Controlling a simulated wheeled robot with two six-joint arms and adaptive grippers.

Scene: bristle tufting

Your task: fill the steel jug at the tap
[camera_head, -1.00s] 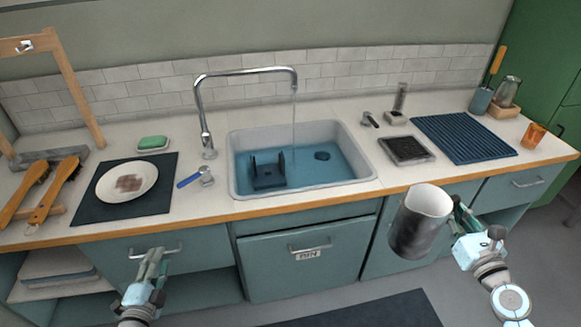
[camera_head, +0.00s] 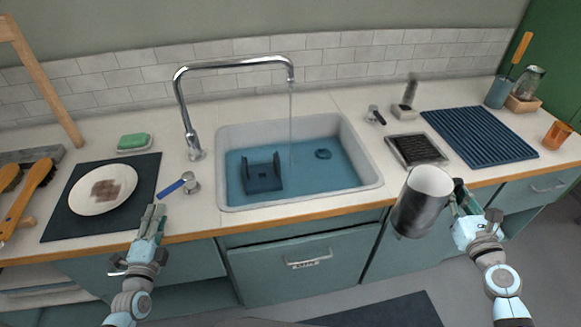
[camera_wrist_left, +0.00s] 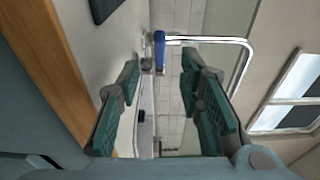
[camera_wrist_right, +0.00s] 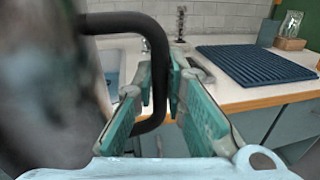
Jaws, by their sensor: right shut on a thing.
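The steel jug (camera_head: 417,207) is upright in the air in front of the counter edge, right of the sink. My right gripper (camera_head: 462,198) is shut on its black handle (camera_wrist_right: 157,70), which shows between the fingers in the right wrist view. The tap (camera_head: 190,120) arches over the sink (camera_head: 228,150), and a thin stream of water (camera_head: 291,130) falls from its spout. A blue-handled lever (camera_head: 175,187) lies by the tap base. My left gripper (camera_head: 151,218) is at the counter's front edge below the lever; in the left wrist view its fingers are apart and empty.
The sink holds bluish water, a dark rack (camera_head: 262,178) and a dark round piece. Left are a plate (camera_head: 125,182) on a dark mat and a green sponge (camera_head: 134,141). Right are a ribbed mat (camera_head: 480,138), an orange cup (camera_head: 557,134) and a dark tray (camera_head: 417,150).

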